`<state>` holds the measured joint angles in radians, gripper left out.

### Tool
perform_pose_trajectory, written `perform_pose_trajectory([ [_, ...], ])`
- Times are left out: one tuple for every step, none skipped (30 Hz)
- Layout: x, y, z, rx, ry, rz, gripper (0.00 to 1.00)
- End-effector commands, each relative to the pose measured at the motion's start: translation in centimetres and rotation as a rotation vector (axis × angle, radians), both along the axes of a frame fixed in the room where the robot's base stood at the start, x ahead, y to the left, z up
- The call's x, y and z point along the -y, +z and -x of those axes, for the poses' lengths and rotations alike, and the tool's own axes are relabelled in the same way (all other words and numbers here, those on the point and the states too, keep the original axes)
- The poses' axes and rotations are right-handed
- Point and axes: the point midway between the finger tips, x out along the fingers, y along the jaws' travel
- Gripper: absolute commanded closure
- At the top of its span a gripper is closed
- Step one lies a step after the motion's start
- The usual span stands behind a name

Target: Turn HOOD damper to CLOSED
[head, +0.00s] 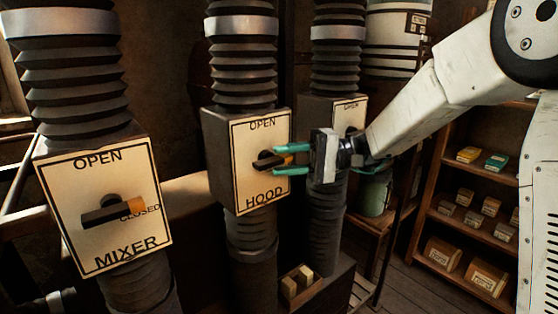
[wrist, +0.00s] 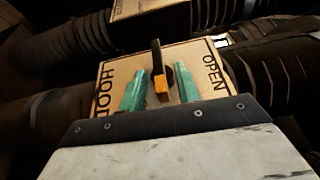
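The HOOD damper box (head: 222,150) has a cream plate (head: 270,192) with OPEN at the top and HOOD at the bottom. Its dark handle (head: 262,164) lies about level in the head view, its orange end to the right, like the MIXER handle. No CLOSED label is readable on the HOOD plate; my gripper covers part of the right side. My gripper (head: 277,160) is at the plate with its teal fingers above and below the orange end. In the wrist view the handle (wrist: 157,58) stands between the open fingers (wrist: 160,70), with a gap visible on both sides.
The MIXER damper (head: 100,205) is at the left, its orange end at CLOSED. A third damper box (head: 318,110) stands close behind my gripper at the right. Shelves with boxes (head: 470,215) are at the far right. Small blocks (head: 298,282) sit in a tray below.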

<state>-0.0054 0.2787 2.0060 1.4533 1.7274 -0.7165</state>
Motion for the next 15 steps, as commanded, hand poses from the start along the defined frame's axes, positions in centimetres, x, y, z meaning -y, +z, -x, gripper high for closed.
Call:
perform_pose_trajectory([
  [1.1,0.0,-0.3,0.0,-0.004,0.0,0.67],
  [1.6,0.0,-0.4,0.0,-0.004,0.0,0.67],
  [2.3,0.0,-0.6,0.0,-0.005,0.0,0.67],
  [2.8,0.0,-0.7,0.001,-0.005,0.0,0.67],
  [3.2,0.0,-0.7,0.001,-0.003,0.0,0.67],
  [3.8,0.0,-0.9,0.001,-0.004,0.0,0.67],
  [4.2,0.0,-1.0,0.002,-0.004,0.0,0.67],
  [4.5,0.0,-1.0,0.001,-0.004,0.0,0.67],
  [4.9,0.0,-1.1,0.001,-0.003,0.0,0.67],
  [5.1,0.0,-1.1,0.001,-0.003,-0.001,0.67],
  [5.3,0.0,-1.2,0.001,-0.003,0.0,0.67],
  [5.5,-0.1,-1.2,0.001,-0.002,0.0,0.67],
  [5.6,-0.1,-1.2,0.001,-0.002,0.0,0.67],
  [5.6,-0.1,-1.2,0.001,-0.002,0.0,0.67],
  [5.6,-0.1,-1.2,0.001,-0.002,0.0,0.67],
])
